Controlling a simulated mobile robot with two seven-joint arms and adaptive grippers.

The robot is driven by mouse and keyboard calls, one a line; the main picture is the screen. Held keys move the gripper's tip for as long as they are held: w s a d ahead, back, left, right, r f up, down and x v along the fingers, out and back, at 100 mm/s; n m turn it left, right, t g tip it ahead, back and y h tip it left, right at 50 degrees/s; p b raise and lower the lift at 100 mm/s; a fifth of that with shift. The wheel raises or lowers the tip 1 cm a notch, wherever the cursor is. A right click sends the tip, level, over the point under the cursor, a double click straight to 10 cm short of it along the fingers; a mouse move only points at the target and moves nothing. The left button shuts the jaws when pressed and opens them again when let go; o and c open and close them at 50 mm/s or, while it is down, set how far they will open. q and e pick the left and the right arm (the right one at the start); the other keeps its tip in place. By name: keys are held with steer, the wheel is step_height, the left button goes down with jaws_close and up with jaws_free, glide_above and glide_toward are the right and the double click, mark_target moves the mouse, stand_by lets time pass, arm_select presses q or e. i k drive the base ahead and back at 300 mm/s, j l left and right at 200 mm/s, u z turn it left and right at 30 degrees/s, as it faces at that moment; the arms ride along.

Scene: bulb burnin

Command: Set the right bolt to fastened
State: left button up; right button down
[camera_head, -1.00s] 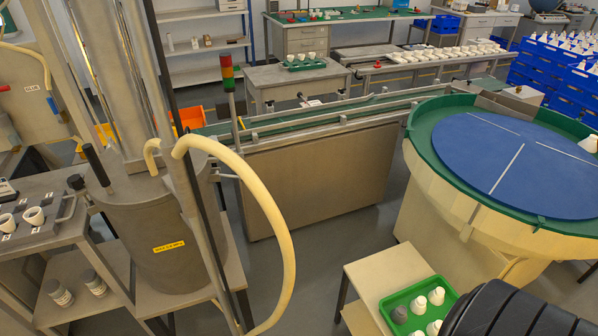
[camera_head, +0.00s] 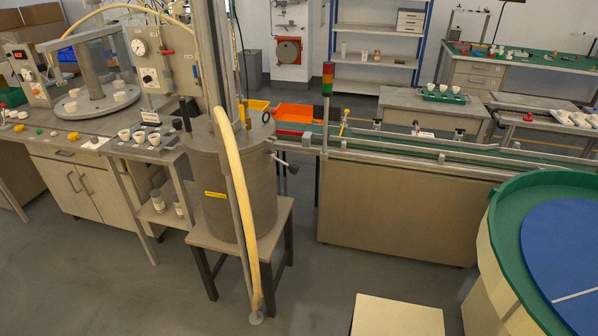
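No part that I can surely name as the right bolt shows. A grey cylindrical vessel (camera_head: 220,215) with a yellow label stands on a low stand left of centre. A black upright handle (camera_head: 185,112) is at the left of its lid. A lever with a dark knob (camera_head: 292,168) sticks out at its right side. A pale hose (camera_head: 236,170) and a post partly hide its front. Whether either fitting is a bolt, or fastened, I cannot tell. Neither of my grippers is in view.
A conveyor (camera_head: 400,200) runs right from behind the vessel. A green-rimmed blue turntable (camera_head: 565,240) is at the right edge, with a pale low table (camera_head: 397,316) in front. A bench with a round fixture (camera_head: 98,102) stands at left. The floor in front of the vessel is clear.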

mark_target(294, 168)
steer(key=i+j, duration=0.2)
steer(key=j, duration=0.2)
steer(key=i+j, duration=0.2)
steer(key=j, duration=0.15)
steer(key=i+j, duration=0.2)
steer(key=j, duration=0.2)
steer(key=i+j, duration=0.15)
steer(key=j, duration=0.25)
steer(key=z, duration=1.1)
